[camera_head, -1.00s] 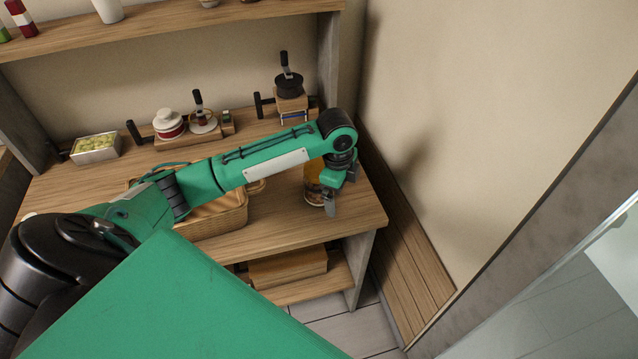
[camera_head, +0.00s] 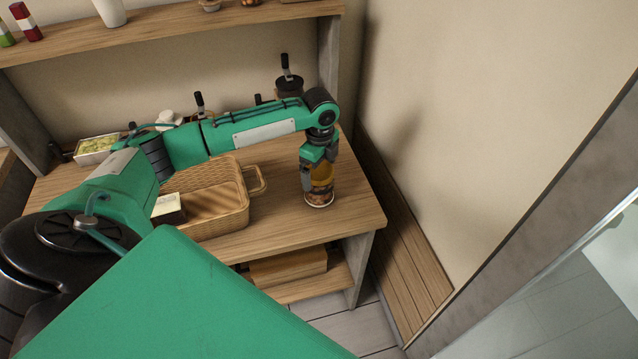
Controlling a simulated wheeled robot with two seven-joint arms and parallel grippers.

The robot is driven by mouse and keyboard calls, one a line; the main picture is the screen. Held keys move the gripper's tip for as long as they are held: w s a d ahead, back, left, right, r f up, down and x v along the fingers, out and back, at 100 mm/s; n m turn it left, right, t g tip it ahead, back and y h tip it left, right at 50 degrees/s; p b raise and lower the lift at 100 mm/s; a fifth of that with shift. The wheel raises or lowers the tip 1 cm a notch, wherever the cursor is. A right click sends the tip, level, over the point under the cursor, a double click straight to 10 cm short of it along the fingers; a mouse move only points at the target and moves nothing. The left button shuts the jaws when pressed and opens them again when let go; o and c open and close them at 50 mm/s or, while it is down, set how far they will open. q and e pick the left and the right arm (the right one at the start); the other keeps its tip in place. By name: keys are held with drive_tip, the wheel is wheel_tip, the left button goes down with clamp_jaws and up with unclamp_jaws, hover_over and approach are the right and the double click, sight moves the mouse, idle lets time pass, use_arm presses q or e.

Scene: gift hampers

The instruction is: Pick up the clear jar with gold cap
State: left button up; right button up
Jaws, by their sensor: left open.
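The clear jar with a gold cap (camera_head: 319,196) stands upright near the right end of the wooden counter. Amber and dark contents show through its wall. My left gripper (camera_head: 320,172) points down over the jar from above, with its fingers around the upper part. The gripper is open, and the jar's top is hidden behind it. Whether the fingers touch the jar cannot be told. My right gripper is not in view.
A wicker basket (camera_head: 241,219) holding a small white-topped dark box (camera_head: 168,208) stands left of the jar. A metal tray of green items (camera_head: 97,149) sits at the back left. A wall closes the right side. Counter (camera_head: 280,222) between basket and jar is clear.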

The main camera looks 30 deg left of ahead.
use_arm(q)
drive_tip(key=shift+d+f+p, duration=0.1)
drive_tip(key=shift+f+p, duration=0.25)
drive_tip(key=shift+f, duration=0.2)
wheel_tip(320, 180, down, 4)
drive_tip(key=shift+w+r+p, duration=0.1)
drive_tip(key=shift+r+p, duration=0.1)
drive_tip(key=shift+p, duration=0.6)
drive_tip(key=shift+f, duration=0.45)
drive_tip(key=shift+c, duration=0.2)
drive_tip(key=c, duration=1.1)
drive_tip(key=shift+c, duration=0.6)
drive_tip(key=shift+r, duration=0.15)
